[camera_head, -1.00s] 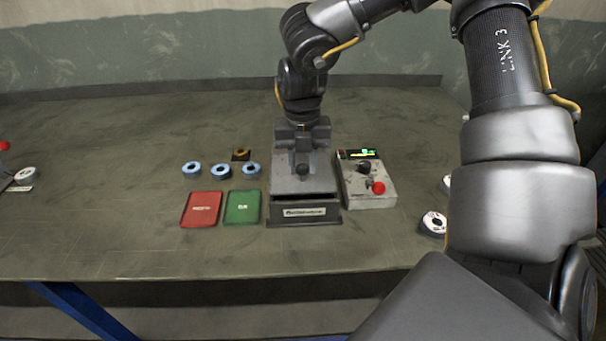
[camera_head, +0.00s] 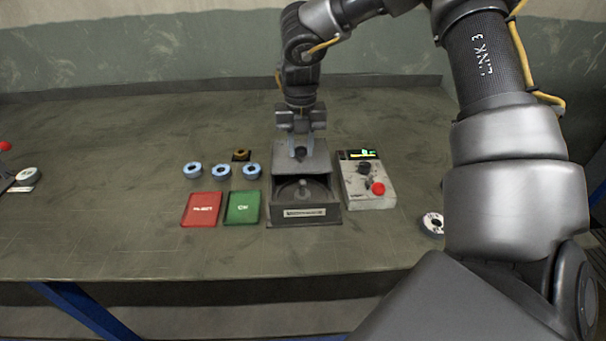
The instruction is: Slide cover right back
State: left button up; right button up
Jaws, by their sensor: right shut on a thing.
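The grey sliding cover (camera_head: 292,161) sits over the back part of a dark box-shaped machine (camera_head: 304,212) with a label on its front. The front of the box is uncovered and shows a round spindle (camera_head: 302,191) inside. My right gripper (camera_head: 300,148) reaches down from behind and is shut on the dark knob of the cover. My left gripper is not in view.
A control box (camera_head: 368,183) with a lit display, a knob and a red button stands right of the machine. Left are a red tray (camera_head: 201,209), a green tray (camera_head: 242,207) and blue-rimmed discs (camera_head: 221,171). Another disc (camera_head: 432,224) lies at the right, partly behind my arm.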

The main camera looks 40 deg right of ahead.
jog(key=shift+w+d+p, duration=0.25)
jog(key=shift+w+d, duration=0.2)
jog(key=shift+w, duration=0.2)
jog(key=shift+w+d+p, duration=0.25)
jog(key=shift+w+d, duration=0.2)
jog(key=shift+w, duration=0.15)
jog(key=shift+w+d+r+p, duration=0.1)
jog(key=shift+w+d+p, duration=0.6)
jog(key=shift+w, duration=0.25)
jog(key=o, duration=0.7)
jog(key=shift+o, duration=0.3)
jog(key=shift+a, duration=0.1)
jog(key=shift+r+p, duration=0.4)
jog(key=shift+r, duration=0.2)
notch_tip(320, 180, up, 7)
jog(key=p, duration=0.4)
jog(key=shift+f+p, duration=0.2)
jog(key=shift+p, duration=0.2)
